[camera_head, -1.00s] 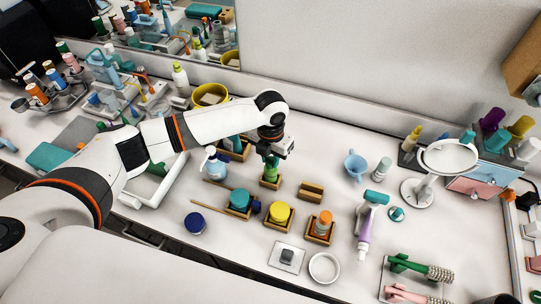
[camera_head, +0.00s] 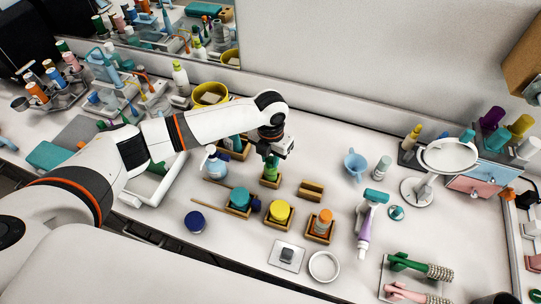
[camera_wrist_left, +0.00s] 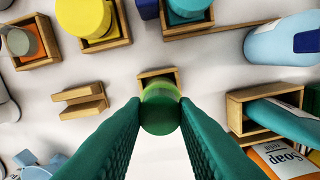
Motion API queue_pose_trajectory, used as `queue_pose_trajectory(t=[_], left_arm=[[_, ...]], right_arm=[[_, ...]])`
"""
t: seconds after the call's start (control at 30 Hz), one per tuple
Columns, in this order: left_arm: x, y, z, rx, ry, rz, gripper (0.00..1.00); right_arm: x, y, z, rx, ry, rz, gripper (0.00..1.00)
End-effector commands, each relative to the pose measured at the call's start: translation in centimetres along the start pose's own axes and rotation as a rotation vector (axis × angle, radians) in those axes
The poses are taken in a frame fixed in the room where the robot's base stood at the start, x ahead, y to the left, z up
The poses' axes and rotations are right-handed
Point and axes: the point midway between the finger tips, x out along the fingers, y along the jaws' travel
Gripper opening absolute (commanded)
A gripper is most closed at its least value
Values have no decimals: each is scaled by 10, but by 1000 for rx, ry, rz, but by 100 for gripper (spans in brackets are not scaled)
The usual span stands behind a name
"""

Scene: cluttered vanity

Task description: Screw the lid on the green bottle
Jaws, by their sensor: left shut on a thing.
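The green bottle (camera_head: 270,175) stands upright in a small wooden holder near the middle of the counter. My left gripper (camera_head: 271,157) is directly above it, pointing down. In the left wrist view a round green lid (camera_wrist_left: 160,108) sits between the two dark green fingertips, and the gripper is shut on it. The lid is over the bottle, in line with it and at or very near its mouth. The lid hides most of the bottle in the wrist view, so I cannot tell how tightly they meet. My right gripper is not in view.
Wooden holders with a teal jar (camera_head: 239,199), a yellow-lidded jar (camera_head: 279,212) and an orange-topped bottle (camera_head: 323,222) stand in front. An empty wooden holder (camera_head: 312,190) is to the right. A blue soap bottle (camera_head: 215,165) stands close on the left.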

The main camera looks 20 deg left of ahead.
Motion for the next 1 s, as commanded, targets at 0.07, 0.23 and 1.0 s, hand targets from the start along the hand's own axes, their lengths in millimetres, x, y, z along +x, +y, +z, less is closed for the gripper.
queue_pose_trajectory(t=[0.07, 0.23, 1.0], left_arm=[[0, 0, 0, 0, 0, 0, 5], [1, 0, 0, 0, 0, 0, 5], [10, 0, 0, 0, 0, 0, 5]], right_arm=[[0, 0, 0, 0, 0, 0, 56], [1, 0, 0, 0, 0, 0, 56], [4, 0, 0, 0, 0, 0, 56]])
